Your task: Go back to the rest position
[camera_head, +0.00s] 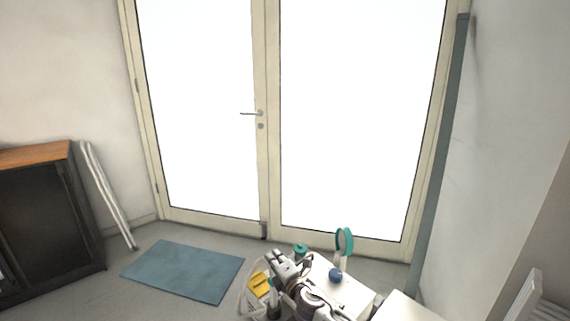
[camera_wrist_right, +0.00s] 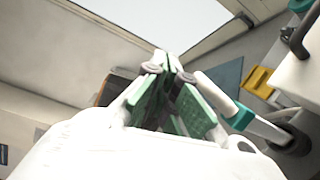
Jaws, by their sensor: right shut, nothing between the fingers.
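My right gripper (camera_head: 279,262) shows at the bottom centre of the head view, small and partly mixed in with the equipment around it. In the right wrist view its green-padded fingers (camera_wrist_right: 168,66) come together at the tips, shut with nothing between them. My left gripper is not in the head view.
White equipment (camera_head: 338,287) with a teal ring (camera_head: 344,241) and a blue knob (camera_head: 336,274) stands close beside my right arm. A yellow item (camera_head: 259,284) lies left of it. A blue mat (camera_head: 185,271), a dark cabinet (camera_head: 45,225) and a glazed double door (camera_head: 266,150) lie beyond.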

